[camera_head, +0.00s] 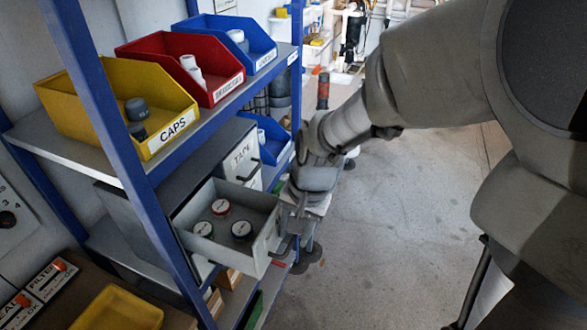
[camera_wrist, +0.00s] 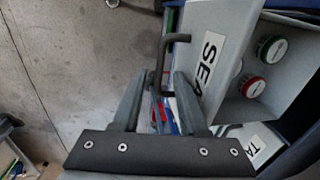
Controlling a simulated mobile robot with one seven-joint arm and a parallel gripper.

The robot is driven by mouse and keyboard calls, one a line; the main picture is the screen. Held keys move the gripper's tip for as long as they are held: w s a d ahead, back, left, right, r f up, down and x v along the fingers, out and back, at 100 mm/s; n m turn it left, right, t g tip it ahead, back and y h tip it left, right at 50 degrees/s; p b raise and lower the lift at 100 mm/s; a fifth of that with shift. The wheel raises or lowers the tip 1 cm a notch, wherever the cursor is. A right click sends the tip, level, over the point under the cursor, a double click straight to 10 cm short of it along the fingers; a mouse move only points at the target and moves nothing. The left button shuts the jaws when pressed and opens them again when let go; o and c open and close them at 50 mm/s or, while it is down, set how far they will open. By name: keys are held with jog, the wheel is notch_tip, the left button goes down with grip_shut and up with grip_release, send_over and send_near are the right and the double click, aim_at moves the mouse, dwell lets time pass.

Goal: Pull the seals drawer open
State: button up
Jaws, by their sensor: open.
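The seals drawer (camera_head: 262,247) is a grey box drawer standing out from the blue-framed shelf, open at the top. Several round seals show inside, one a red-rimmed seal (camera_head: 221,207). In the wrist view its label (camera_wrist: 208,62) reads "SEA", the rest hidden by a finger. Its dark bar handle (camera_wrist: 163,50) shows between and beyond the fingertips. My gripper (camera_wrist: 160,75) is open at the handle, one finger on either side. I cannot tell whether either finger touches it. In the head view my gripper (camera_head: 296,212) is beside the drawer's front.
The tape drawer (camera_head: 243,155) is shut behind it. On the shelf above stand a yellow caps bin (camera_head: 110,88), a red bin (camera_head: 170,50) and a blue bin (camera_head: 240,28). The floor (camera_head: 400,220) to the right is clear.

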notch_tip(320, 180, up, 17)
jog(key=s+d, duration=0.1)
jog(key=d, duration=0.2)
jog(key=shift+p, duration=0.35)
jog(key=shift+s+r, duration=0.1)
jog(key=shift+s, duration=0.05)
jog(key=s+d+f+n+t+h, duration=0.1)
jog(key=s+d+n+t, duration=0.3)
jog(key=s+d, duration=0.5)
jog(key=shift+d+f+t+h, duration=0.2)
jog(key=shift+d+t+h, duration=0.2)
jog(key=shift+d, duration=0.3)
jog(key=shift+a, duration=0.1)
dwell(1.9)
